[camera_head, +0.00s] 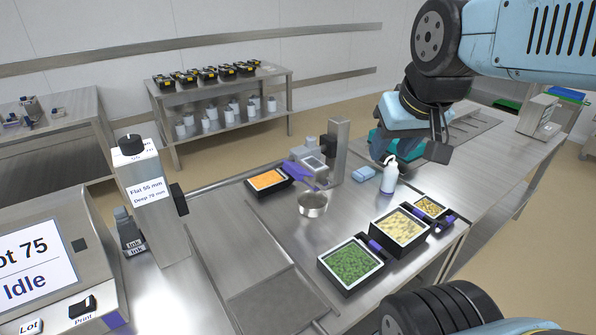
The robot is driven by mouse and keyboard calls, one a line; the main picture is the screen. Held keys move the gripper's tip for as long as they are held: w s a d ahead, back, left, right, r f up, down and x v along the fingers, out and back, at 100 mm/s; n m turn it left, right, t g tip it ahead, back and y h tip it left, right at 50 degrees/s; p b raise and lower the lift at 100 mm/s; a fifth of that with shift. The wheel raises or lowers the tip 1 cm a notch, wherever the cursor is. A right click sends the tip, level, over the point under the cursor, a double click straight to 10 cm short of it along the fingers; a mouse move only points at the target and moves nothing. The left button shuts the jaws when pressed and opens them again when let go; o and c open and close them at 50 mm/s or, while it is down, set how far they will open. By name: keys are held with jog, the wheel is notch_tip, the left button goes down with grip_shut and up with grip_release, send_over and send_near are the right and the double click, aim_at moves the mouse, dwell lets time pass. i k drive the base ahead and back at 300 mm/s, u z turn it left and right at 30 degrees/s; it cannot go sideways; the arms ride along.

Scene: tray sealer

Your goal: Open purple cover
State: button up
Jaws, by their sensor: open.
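A small purple piece (300,172), which looks like the cover, sits tilted beside the orange-filled black tray (269,180), in front of a small grey device (312,160). Whether it is open or shut is hard to tell at this size. More purple shows at the edge of the tray with yellow pieces (400,229). My gripper (412,158) hangs from the arm at the upper right, above the far side of the steel table. It is open, seems empty and is well apart from the purple piece. The arm partly hides its fingers.
A white pump bottle (390,177) and blue sponge (363,174) stand below my gripper. A round metal bowl (312,205) and a tray of green food (351,265) are nearer. A steel post (338,150) rises behind the purple piece. The left-centre tabletop is bare.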

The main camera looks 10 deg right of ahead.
aim_at(296, 170)
jog(key=z, duration=1.25)
jog(key=k, duration=0.35)
jog(key=u, duration=0.3)
